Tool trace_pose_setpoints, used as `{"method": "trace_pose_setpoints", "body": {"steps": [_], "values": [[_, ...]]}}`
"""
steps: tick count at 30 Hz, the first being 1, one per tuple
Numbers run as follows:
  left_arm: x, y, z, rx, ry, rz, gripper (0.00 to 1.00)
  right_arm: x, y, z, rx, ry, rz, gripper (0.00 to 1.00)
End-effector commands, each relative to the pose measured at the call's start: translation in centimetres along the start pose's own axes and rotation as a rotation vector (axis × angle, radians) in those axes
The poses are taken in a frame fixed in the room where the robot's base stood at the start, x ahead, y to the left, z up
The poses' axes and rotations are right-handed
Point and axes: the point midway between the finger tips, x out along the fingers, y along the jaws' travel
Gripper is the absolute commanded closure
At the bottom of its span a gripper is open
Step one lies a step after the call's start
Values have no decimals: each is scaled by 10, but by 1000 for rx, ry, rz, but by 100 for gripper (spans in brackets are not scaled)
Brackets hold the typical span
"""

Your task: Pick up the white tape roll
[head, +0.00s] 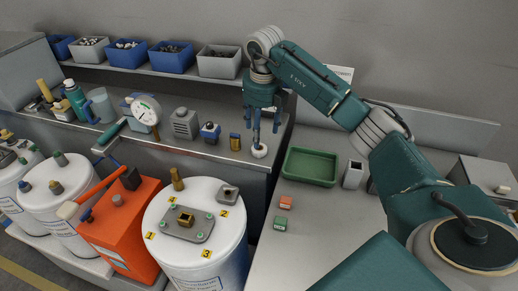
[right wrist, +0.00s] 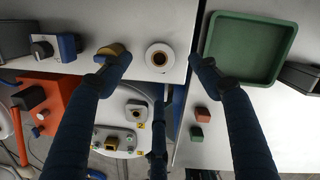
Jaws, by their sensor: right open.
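The white tape roll (head: 259,151) lies flat near the front edge of the grey bench, below my right gripper (head: 264,132). In the right wrist view the white tape roll (right wrist: 150,57) shows as a white ring with a brown core. It lies between the spread dark fingers of my right gripper (right wrist: 160,62). The fingers are open and hold nothing. In the head view a finger overlaps the roll's top; I cannot tell whether it touches. My left gripper is not in view.
A green tray (head: 311,166) and two small blocks, orange (head: 285,202) and green (head: 280,223), lie on the right-hand table. A brass block (head: 235,142) stands left of the roll. A white drum (head: 195,262) with fittings stands in front of the bench.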

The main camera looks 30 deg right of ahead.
Motion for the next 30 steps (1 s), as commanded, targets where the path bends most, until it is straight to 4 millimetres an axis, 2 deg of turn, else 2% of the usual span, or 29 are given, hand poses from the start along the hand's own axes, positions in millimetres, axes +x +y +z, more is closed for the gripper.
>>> {"method": "trace_pose_setpoints", "body": {"steps": [3, 8, 13, 18, 26, 30], "values": [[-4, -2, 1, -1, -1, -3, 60, 14, 1, 0, -1, 2, 2, 38], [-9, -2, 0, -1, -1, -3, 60, 25, 1, 0, -3, 1, 3, 38], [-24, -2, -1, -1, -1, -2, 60, 48, 0, -1, -3, 4, 4, 38], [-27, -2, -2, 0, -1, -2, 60, 69, 0, 0, -3, 0, 5, 38], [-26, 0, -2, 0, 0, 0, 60, 73, 0, 1, -3, -2, 5, 38], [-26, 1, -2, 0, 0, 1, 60, 73, 0, 1, -3, -2, 5, 66]]}}
